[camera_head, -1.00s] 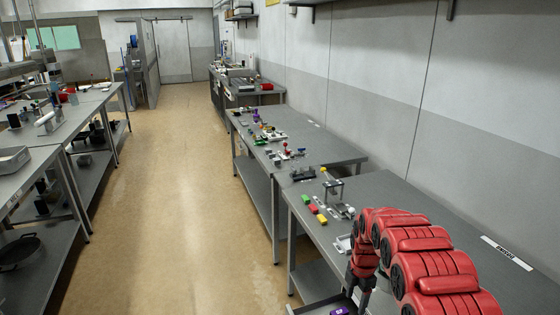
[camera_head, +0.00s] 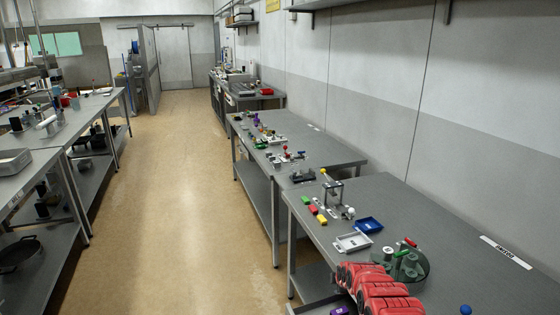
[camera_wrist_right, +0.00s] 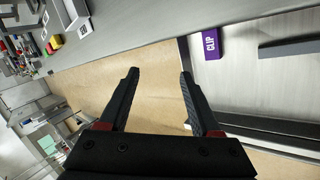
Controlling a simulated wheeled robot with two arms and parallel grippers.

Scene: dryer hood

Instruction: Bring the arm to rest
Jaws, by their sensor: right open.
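My right arm (camera_head: 376,287), with red padded links, shows at the bottom right of the head view, low by the front edge of the near workbench. My right gripper (camera_wrist_right: 158,78) is seen in the right wrist view with two black fingers apart and nothing between them. Behind the fingers are bare floor and a bench edge. In the head view the right gripper itself is out of sight. My left gripper is in neither view.
The near workbench (camera_head: 440,240) holds a round green-grey turntable (camera_head: 412,268), a blue tray (camera_head: 368,225), a white tray (camera_head: 353,242) and small coloured blocks. A purple CLIP box (camera_wrist_right: 209,44) lies on a lower surface. The aisle floor (camera_head: 180,200) is clear.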

